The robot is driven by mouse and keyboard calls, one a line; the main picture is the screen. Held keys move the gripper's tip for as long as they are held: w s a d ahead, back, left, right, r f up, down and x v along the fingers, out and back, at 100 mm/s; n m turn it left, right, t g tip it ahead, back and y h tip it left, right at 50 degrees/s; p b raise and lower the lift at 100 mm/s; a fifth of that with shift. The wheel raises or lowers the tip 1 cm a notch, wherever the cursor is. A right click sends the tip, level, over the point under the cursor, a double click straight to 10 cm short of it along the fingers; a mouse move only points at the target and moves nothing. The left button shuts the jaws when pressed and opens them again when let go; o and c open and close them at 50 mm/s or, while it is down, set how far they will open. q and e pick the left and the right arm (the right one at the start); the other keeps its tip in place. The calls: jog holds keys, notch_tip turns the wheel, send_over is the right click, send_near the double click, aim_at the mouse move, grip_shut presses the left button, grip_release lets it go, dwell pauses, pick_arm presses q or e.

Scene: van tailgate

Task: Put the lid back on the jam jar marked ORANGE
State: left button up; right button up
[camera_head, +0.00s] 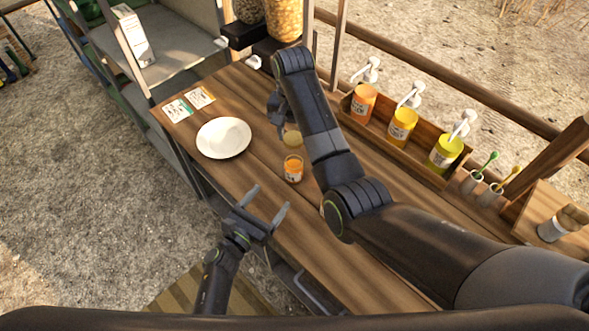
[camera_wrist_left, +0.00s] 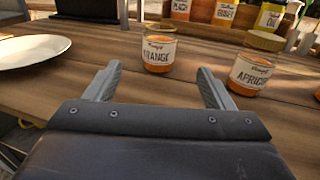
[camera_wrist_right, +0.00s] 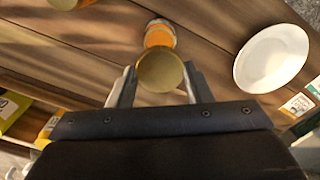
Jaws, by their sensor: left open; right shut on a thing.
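The ORANGE jar (camera_head: 293,169) stands upright and open on the wooden counter; its label reads ORANGE in the left wrist view (camera_wrist_left: 158,53). My right gripper (camera_head: 284,126) is shut on a round gold lid (camera_head: 292,138). The lid is held above the counter, apart from the jar, just behind it in the head view. In the right wrist view the held lid (camera_wrist_right: 161,71) partly covers the jar (camera_wrist_right: 159,36). My left gripper (camera_head: 271,196) is open and empty, in front of the jar, its fingers pointing towards it.
An APRICOT jar (camera_wrist_left: 250,74) with a gold top stands right of the ORANGE jar. A white plate (camera_head: 223,138) and cards (camera_head: 190,103) lie to the left. Pump bottles (camera_head: 403,126) stand in a rack at the back right. My right arm hides part of the counter.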

aim_at(289, 174)
pick_arm(q)
jog(key=x, duration=1.2)
jog(key=shift+w, duration=0.1)
pick_arm(e)
jog(key=shift+w+d, duration=0.1)
pick_arm(q)
jog(key=c, duration=1.5)
jog(key=shift+o, duration=0.2)
pick_arm(e)
jog(key=shift+f, duration=2.55)
jog(key=shift+f, duration=0.9)
jog(key=shift+f, duration=0.55)
